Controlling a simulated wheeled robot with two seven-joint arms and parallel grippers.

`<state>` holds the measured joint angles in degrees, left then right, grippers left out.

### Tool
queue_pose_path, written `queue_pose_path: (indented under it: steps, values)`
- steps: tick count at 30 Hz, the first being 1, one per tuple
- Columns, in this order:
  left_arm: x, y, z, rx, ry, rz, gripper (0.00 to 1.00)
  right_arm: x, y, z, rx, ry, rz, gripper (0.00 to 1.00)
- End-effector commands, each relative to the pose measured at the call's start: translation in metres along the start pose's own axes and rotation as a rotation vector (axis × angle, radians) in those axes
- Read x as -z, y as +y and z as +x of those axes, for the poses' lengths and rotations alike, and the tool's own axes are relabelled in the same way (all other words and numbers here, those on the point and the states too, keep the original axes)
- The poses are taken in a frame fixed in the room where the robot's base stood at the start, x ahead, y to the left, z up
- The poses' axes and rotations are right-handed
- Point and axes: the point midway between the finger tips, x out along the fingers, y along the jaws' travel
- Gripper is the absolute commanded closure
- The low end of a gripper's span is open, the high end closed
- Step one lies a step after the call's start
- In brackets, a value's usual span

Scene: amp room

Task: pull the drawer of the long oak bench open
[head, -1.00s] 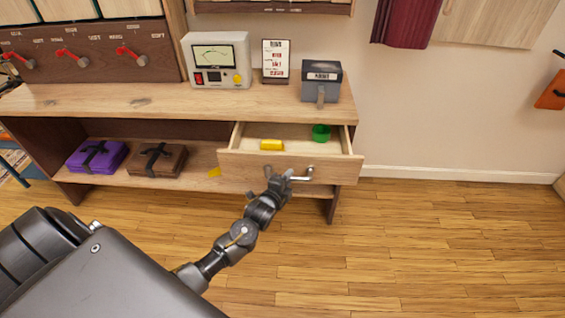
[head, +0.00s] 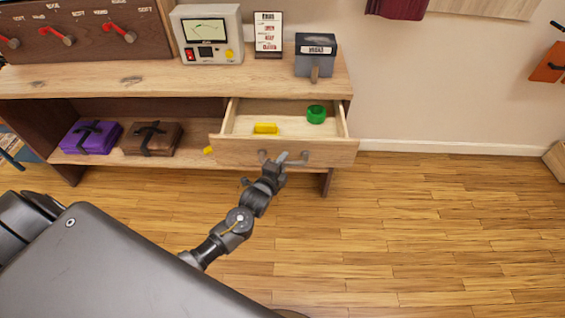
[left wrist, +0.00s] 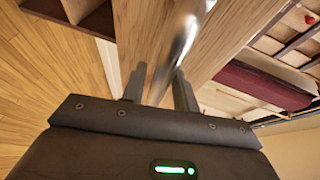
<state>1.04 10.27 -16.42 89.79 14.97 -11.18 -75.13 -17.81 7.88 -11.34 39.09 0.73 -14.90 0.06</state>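The long oak bench (head: 130,78) spans the left and middle of the head view. Its drawer (head: 240,151) stands pulled out at the right end, so its inside shows. A yellow block (head: 265,128) and a green ring-like cup (head: 316,114) lie in the drawer. The grey bar handle (head: 297,160) is on the drawer front. My left gripper (head: 272,160) is at the handle's left part. In the left wrist view its fingers (left wrist: 160,85) stand either side of the blurred metal handle bar (left wrist: 184,38), apparently closed on it. My right gripper is out of view.
On the bench top stand a meter box (head: 208,35), a small sign (head: 268,35) and a grey box (head: 316,55). A purple case (head: 90,138) and a brown case (head: 150,138) lie on the lower shelf. The wooden floor (head: 430,230) in front and right is clear.

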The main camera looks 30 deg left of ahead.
Motion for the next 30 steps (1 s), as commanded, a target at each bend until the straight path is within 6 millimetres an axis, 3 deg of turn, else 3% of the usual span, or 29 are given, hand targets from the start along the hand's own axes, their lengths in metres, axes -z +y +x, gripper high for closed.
queue_pose_path:
  steps: [13,24,30]
  values:
    - [0.000,0.000,-0.007,0.000,0.000,0.001,0.60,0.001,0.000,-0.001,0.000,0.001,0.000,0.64]
    - [0.000,0.001,-0.077,-0.002,0.001,0.000,0.60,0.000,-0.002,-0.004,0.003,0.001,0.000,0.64]
    - [0.000,0.001,-0.102,-0.001,0.000,0.001,0.60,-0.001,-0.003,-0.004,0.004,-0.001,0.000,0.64]
